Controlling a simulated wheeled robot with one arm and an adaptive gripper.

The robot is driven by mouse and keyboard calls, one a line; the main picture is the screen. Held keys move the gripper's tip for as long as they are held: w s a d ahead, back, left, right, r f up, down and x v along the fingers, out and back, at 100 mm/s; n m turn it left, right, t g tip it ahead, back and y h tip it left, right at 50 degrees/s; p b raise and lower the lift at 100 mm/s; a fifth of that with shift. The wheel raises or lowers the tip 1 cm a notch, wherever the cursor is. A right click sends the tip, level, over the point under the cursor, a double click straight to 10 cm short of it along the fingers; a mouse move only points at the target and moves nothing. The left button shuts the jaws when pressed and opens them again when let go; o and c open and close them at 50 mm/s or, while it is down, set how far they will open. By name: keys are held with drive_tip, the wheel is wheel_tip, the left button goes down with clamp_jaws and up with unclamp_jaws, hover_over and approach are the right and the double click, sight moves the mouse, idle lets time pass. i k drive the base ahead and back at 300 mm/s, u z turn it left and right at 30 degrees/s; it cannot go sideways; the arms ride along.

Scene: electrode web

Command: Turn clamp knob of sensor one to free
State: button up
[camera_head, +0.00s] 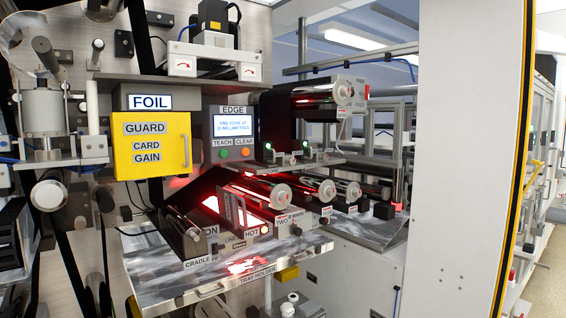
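Two small sensor-like units with green lights, a left one (268,147) and a right one (306,145), sit on a metal shelf under the upper roller. I cannot read which is sensor one, and any clamp knob on them is too small to tell its setting. Small dark knobs, one (297,230) and another (325,221), show at the front of the lower bench, close to a label reading TWO (283,219). The EDGE panel (232,125) has a lit blue screen whose small text seems to begin with ONE EDGE. My gripper is not in this view.
A yellow GUARD box (152,146) with a handle stands left of the panel. Below are red-lit rollers (282,193), a CRADLE area and a metal tray holder (230,283) jutting forward. A white cabinet wall (465,160) stands at right; an open aisle lies beyond it.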

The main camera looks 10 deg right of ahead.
sight(290, 161)
drive_tip(key=u, duration=0.5)
drive_tip(key=k, duration=1.15)
drive_tip(key=z, duration=0.45)
drive_tip(key=i, duration=0.65)
drive_tip(key=z, duration=0.5)
drive_tip(key=i, duration=0.75)
drive_tip(key=u, duration=0.8)
drive_tip(key=i, duration=0.6)
drive_tip(key=u, duration=0.7)
